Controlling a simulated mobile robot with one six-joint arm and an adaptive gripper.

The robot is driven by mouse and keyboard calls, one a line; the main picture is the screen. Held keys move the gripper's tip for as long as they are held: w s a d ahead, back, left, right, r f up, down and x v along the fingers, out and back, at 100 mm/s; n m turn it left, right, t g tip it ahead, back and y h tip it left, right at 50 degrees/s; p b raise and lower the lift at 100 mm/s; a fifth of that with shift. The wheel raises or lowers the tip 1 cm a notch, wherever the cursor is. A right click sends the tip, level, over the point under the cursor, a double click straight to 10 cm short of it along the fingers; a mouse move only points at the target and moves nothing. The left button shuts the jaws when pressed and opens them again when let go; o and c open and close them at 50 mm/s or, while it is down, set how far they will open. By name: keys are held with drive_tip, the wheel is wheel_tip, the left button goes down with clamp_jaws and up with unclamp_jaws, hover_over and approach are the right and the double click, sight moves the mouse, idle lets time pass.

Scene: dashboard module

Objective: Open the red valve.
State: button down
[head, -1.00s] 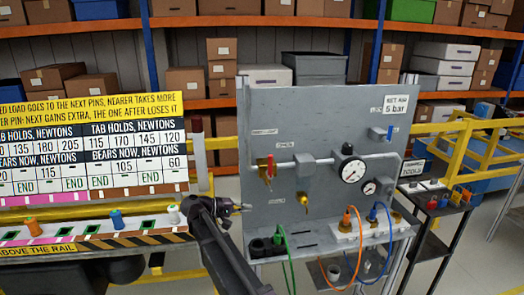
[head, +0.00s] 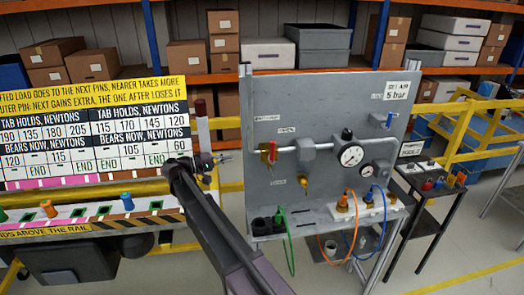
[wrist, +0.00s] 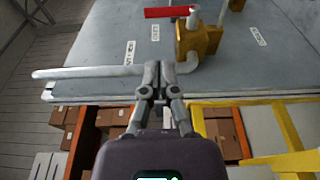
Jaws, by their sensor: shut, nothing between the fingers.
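The red valve handle (head: 273,150) stands upright in the head view, across the horizontal pipe, at the left of the grey panel. In the wrist view the red handle (wrist: 170,12) is at the top edge, on a brass valve body (wrist: 198,38). My gripper (head: 224,158) is just left of the panel in the head view, apart from the handle. In the wrist view my gripper (wrist: 151,68) is shut and empty, below the handle and in front of a pale pipe (wrist: 90,72).
The panel (head: 340,200) also carries a large gauge (head: 351,156), a small gauge (head: 367,170), a blue handle (head: 389,119) and coloured hoses. A black-and-yellow board (head: 90,130) stands left. Yellow rails (wrist: 275,135) run near the panel's edge. A tool stand (head: 428,190) is at the right.

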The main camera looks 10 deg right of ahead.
sight(271, 150)
drive_tip(key=shift+d, duration=0.1)
drive_tip(key=w+d, duration=0.2)
drive_tip(key=d, duration=1.1)
drive_tip(key=shift+w+d, duration=0.3)
drive_tip(key=shift+w, duration=0.05)
drive_tip(key=shift+d, duration=0.1)
